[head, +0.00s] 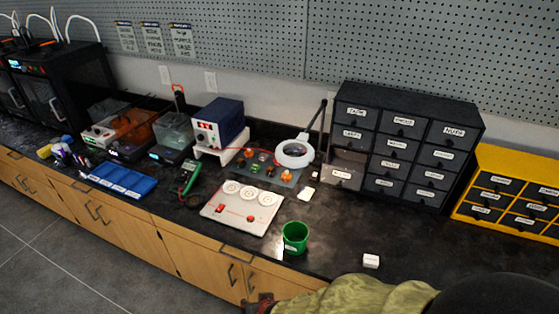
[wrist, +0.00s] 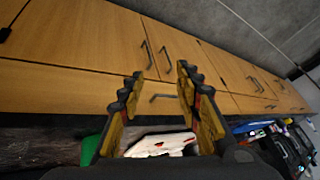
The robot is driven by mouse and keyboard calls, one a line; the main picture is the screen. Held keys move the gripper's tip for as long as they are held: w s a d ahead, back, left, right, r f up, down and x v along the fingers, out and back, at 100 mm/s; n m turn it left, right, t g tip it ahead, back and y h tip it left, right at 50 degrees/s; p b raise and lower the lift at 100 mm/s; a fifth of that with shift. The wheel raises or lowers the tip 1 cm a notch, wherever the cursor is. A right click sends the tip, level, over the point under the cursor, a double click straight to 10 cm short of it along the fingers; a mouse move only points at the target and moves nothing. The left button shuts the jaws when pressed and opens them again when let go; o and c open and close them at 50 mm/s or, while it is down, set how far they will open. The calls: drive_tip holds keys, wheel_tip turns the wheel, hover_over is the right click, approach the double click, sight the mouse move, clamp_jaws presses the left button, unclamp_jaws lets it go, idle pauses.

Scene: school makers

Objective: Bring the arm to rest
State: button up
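My arm (head: 365,297) shows at the bottom of the head view in a yellow-green sleeve. My gripper (head: 262,304) is at its left end, low at the front of the counter and partly cut off by the frame edge. In the wrist view my gripper (wrist: 160,78) has its two yellow-and-black fingers spread apart. Nothing is between the fingers; wooden cabinet fronts (wrist: 75,55) show beyond them.
A green cup (head: 295,238) and a small white box (head: 370,261) stand near the counter's front edge. A white panel (head: 240,207) with dials lies left of the cup. Black drawers (head: 400,145) and yellow drawers (head: 507,190) stand behind.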

drive_tip(key=s+d+r+h, duration=0.1)
drive_tip(key=s+d+r, duration=0.2)
drive_tip(key=d+r, duration=1)
drive_tip(key=s+d+r+m+h, duration=0.1)
drive_tip(key=s+d+r+h, duration=0.1)
drive_tip(key=d+r, duration=1.1)
drive_tip(key=v, duration=0.3)
drive_tip(key=shift+a, duration=0.15)
